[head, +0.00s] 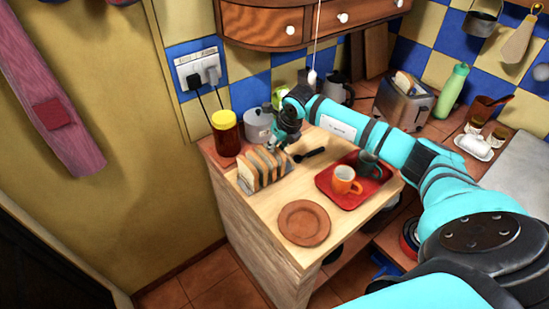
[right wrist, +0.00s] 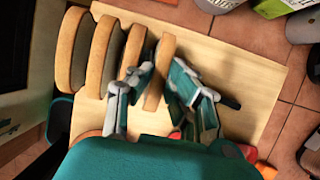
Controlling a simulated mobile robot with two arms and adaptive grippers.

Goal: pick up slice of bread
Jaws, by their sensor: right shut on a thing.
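My right gripper (head: 281,145) is over the right end of the row in the head view. In the right wrist view, the gripper's fingers (right wrist: 158,94) are on either side of the end slice of bread (right wrist: 158,72) and shut on it. That slice is still upright, in line with the others. The fingers hide part of it, and I cannot tell whether it is clear of the rack. My left gripper is not in view.
A jar with a yellow lid (head: 226,134) and a grey pot (head: 257,126) stand behind the bread. A dark spoon (head: 311,153) lies to the right. A red tray (head: 325,184) holds an orange mug (head: 345,182) and a dark mug (head: 369,164). A brown plate (head: 304,223) is in front.

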